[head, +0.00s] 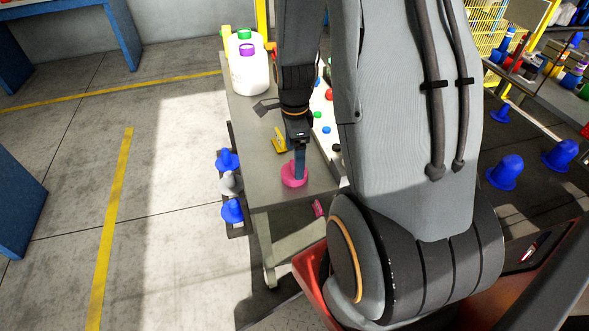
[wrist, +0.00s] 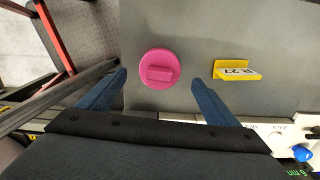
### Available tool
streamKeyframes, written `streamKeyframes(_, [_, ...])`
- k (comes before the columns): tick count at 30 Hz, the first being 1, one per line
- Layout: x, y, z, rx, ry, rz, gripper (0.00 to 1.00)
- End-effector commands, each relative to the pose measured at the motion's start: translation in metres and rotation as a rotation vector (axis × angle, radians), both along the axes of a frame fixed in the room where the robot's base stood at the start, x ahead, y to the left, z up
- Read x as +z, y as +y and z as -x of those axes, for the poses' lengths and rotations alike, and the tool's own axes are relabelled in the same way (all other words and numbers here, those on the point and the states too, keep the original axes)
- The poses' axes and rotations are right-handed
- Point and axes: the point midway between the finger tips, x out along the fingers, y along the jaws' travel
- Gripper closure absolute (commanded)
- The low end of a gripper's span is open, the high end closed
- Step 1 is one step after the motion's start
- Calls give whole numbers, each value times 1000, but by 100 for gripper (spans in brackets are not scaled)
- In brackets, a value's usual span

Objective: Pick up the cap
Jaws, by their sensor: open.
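The pink cap (wrist: 159,69) lies on the grey table top (wrist: 215,30). It is round with a raised bar across its middle. In the head view the cap (head: 292,178) shows near the table's front end, partly hidden by a gripper finger. My gripper (wrist: 159,84) is open and empty in the wrist view. Its two blue fingers are spread wide to either side of the cap, with their tips a little short of its middle. I cannot tell how high they are above the table. In the head view my gripper (head: 300,172) points down over the cap.
A yellow holder with a label (wrist: 231,69) stands right of the cap in the wrist view. White jugs (head: 249,68) stand at the table's far end. A white board with small coloured caps (head: 325,128) lies along the right. Blue cones (head: 230,210) hang off the left side.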

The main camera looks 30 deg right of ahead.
Motion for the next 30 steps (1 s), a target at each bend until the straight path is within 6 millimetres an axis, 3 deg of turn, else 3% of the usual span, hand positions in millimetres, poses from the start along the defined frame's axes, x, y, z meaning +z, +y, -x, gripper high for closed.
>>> streamKeyframes(9, [-33, 2, 1, 1, 2, -1, 16])
streamKeyframes(19, [-38, 1, 0, 1, 1, 0, 16])
streamKeyframes(27, [-38, 1, 0, 1, 1, 0, 59])
streamKeyframes(30, [-38, 1, 0, 1, 1, 0, 60])
